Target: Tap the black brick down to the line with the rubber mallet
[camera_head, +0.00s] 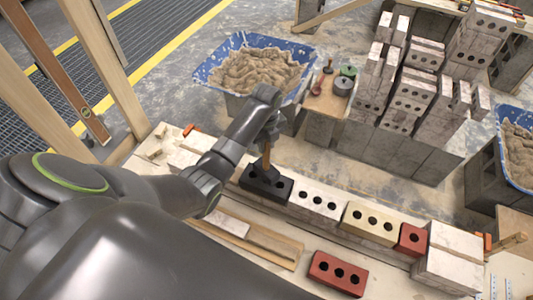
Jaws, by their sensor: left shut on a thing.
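The black brick (279,190) lies in the row of bricks on the bench, at the left end beside a white brick (317,198). My left gripper (270,136) is above the black brick, shut on the wooden handle of the mallet (266,157). The mallet's dark head is down at the brick's top; dark against dark, I cannot tell whether they touch. My right gripper is not in view.
A yellow brick (370,223) and a red brick (411,239) continue the row to pale blocks (449,258). Another red brick (338,272) lies in front. A blue-rimmed mortar tub (212,67) and stacked bricks (412,92) stand behind. Wooden posts rise at left.

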